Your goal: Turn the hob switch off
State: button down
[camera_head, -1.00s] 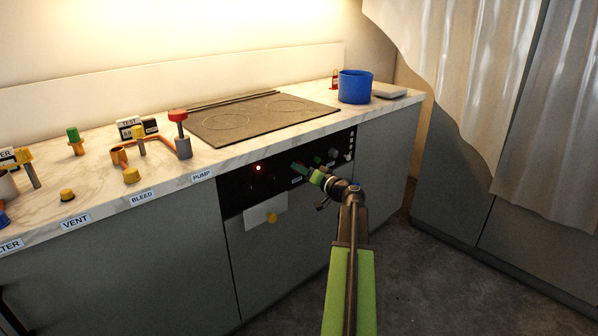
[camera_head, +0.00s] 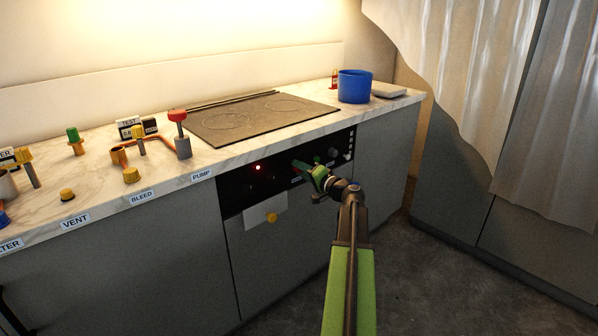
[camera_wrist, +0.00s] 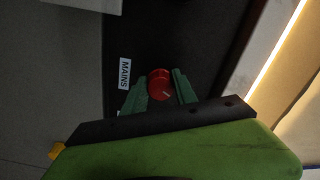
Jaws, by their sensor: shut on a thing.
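A round red knob (camera_wrist: 159,84) with a short pale mark sits on the black panel in the wrist view, beside a white MAINS label (camera_wrist: 125,73). The mark points to the lower right of that picture. My gripper (camera_wrist: 160,80) has its green fingers on either side of the knob and is shut on it. In the head view my gripper (camera_head: 311,172) is at the black control panel (camera_head: 232,190) below the hob (camera_head: 255,120), and its fingers hide the knob. A red light (camera_head: 258,167) glows on the panel, left of my gripper.
A blue pot (camera_head: 355,87) stands at the right of the worktop. A red-topped handle (camera_head: 178,115) and several small fittings stand to the left. A white note (camera_head: 262,211) hangs below the panel. The floor at right is clear.

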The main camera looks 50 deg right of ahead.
jog(key=m, duration=0.6)
jog(key=shift+w+d+r+m, duration=0.15)
jog(key=shift+r+m, duration=0.1)
jog(key=shift+m, duration=0.05)
jog(key=m, duration=0.6)
dwell(0.4)
jog(key=c, duration=1)
grip_release()
jog(key=shift+f, duration=0.1)
